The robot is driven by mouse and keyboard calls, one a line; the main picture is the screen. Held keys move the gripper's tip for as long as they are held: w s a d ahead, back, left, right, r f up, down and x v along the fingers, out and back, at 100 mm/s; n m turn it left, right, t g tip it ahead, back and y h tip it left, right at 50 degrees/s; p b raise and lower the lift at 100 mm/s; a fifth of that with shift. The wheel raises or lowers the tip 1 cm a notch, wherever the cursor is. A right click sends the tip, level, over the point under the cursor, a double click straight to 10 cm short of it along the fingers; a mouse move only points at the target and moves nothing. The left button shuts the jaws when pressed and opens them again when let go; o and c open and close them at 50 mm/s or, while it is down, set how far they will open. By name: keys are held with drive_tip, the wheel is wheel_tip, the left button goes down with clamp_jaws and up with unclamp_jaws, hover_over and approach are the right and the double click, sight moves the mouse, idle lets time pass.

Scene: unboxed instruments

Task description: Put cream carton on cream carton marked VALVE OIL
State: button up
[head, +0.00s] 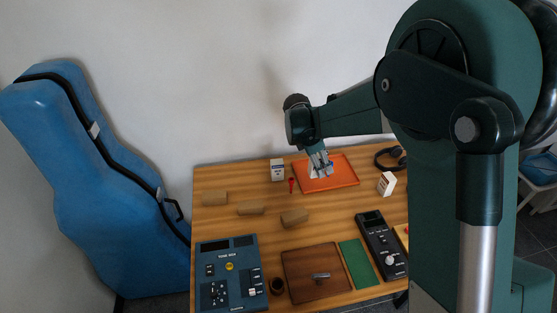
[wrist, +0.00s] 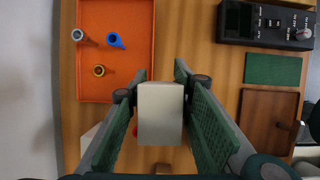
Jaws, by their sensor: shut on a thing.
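My gripper (head: 318,165) is shut on a cream carton, which sits between the two green fingers in the wrist view (wrist: 160,112). In the head view the held carton is small and partly hidden, in front of the orange tray's left part. Another cream carton (head: 277,170) stands upright at the back of the table, left of the tray; part of a pale carton also shows beside the left finger in the wrist view (wrist: 88,142). A further cream carton with dark and red print (head: 387,184) stands right of the tray. The lettering is too small to read.
The orange tray (head: 344,182) holds grey, blue and yellow small parts. A small red item (head: 291,185) lies beside it. Several brown blocks (head: 251,208) are at left. Control boxes (head: 229,272), a brown board (head: 316,290) and a green mat (head: 355,265) fill the front.

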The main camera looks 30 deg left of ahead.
drive_tip(key=a+r+p, duration=0.2)
drive_tip(key=a+r, duration=0.1)
drive_tip(key=a, duration=0.6)
drive_tip(key=a+r+p, duration=0.2)
drive_tip(key=a+r, duration=0.1)
drive_tip(key=a, duration=0.6)
drive_tip(key=shift+w+a+r+p, duration=0.15)
drive_tip(key=shift+w+a+p, duration=0.25)
drive_tip(key=shift+w, duration=0.05)
hover_over(282, 161)
drive_tip(key=shift+f, duration=3.1)
drive_tip(key=shift+f, duration=0.15)
drive_tip(key=shift+s+f, duration=0.1)
drive_tip(key=shift+f, duration=1.65)
drive_tip(key=shift+f, duration=0.15)
drive_tip(key=o, duration=0.9)
